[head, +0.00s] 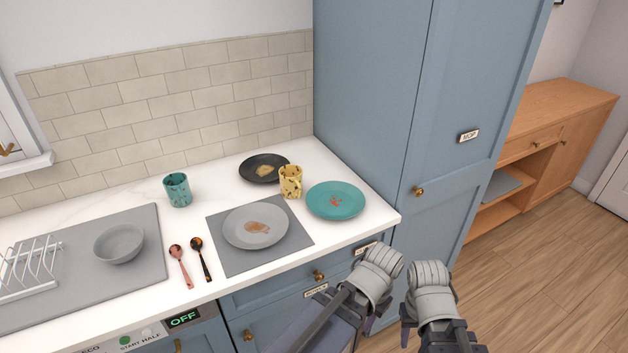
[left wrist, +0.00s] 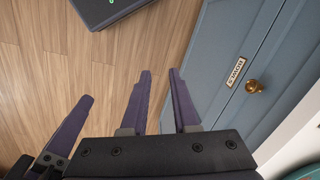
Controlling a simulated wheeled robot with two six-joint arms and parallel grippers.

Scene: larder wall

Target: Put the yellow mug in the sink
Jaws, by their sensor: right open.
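The yellow mug (head: 290,181), with dark speckles, stands upright on the white counter between the black plate and the teal plate. No sink basin shows in either view. My right gripper (head: 432,325) is low in front of the counter, open, below and to the right of the mug. My left arm is beside it, also in front of the counter and away from the mug. In the left wrist view my left gripper (left wrist: 160,72) has its fingers apart with nothing between them, above the wood floor.
Near the mug are a black plate (head: 263,168), a teal plate (head: 336,201) and a grey plate (head: 256,226). A teal mug (head: 177,190), two spoons (head: 181,266), a grey bowl (head: 119,243) and a dish rack (head: 30,269) stand left. A tall blue cabinet (head: 370,90) bounds the right.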

